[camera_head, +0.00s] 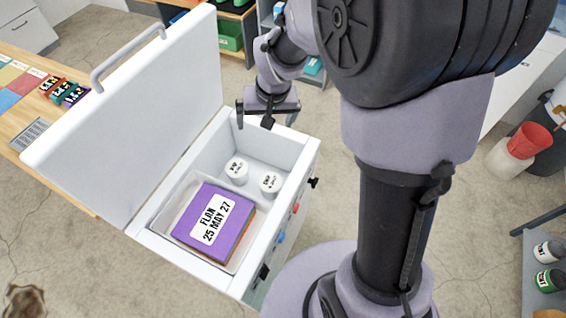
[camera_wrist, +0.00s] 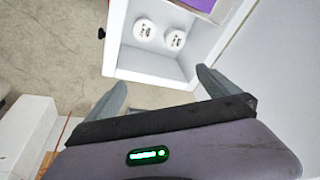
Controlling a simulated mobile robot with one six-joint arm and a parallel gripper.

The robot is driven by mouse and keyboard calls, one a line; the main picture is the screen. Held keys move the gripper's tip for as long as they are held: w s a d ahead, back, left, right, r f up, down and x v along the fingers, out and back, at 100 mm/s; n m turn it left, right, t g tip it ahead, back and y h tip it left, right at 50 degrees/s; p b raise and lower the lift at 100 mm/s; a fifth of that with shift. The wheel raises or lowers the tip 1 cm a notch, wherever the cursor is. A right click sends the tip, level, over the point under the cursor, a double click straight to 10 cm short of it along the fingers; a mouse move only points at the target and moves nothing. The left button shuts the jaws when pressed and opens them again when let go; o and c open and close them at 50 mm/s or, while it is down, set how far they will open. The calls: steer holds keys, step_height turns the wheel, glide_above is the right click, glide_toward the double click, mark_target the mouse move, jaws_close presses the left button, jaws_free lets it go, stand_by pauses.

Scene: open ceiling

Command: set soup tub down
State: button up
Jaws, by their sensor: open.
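Two white round tubs with dark print on their lids stand upright inside the open white chest. In the head view one tub (camera_head: 237,171) is farther back and the other tub (camera_head: 271,183) is to its right; their print is too small to read surely. Both also show in the wrist view, one at left (camera_wrist: 145,29) and one at right (camera_wrist: 174,38). My gripper (camera_head: 254,117) is open and empty, over the chest's far end. In the wrist view its fingers (camera_wrist: 162,80) are spread apart and clear of both tubs.
The chest (camera_head: 308,160) has its lid (camera_head: 135,110) raised at left. Inside, a pale tray (camera_head: 168,219) holds a purple block labelled FLAN 25 MAY 27 (camera_head: 236,222). A wooden counter (camera_head: 50,178) stands behind the lid. Red and white buckets (camera_head: 528,140) are at right.

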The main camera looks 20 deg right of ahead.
steer(key=s+a+r+m+t, duration=0.1)
steer(key=s+a+r, duration=0.1)
steer(key=s+r, duration=1)
steer(key=s+a+m+t+y+b, duration=0.1)
steer(key=s, duration=0.9)
steer(key=shift+s+r, duration=0.25)
steer(key=shift+r, duration=0.2)
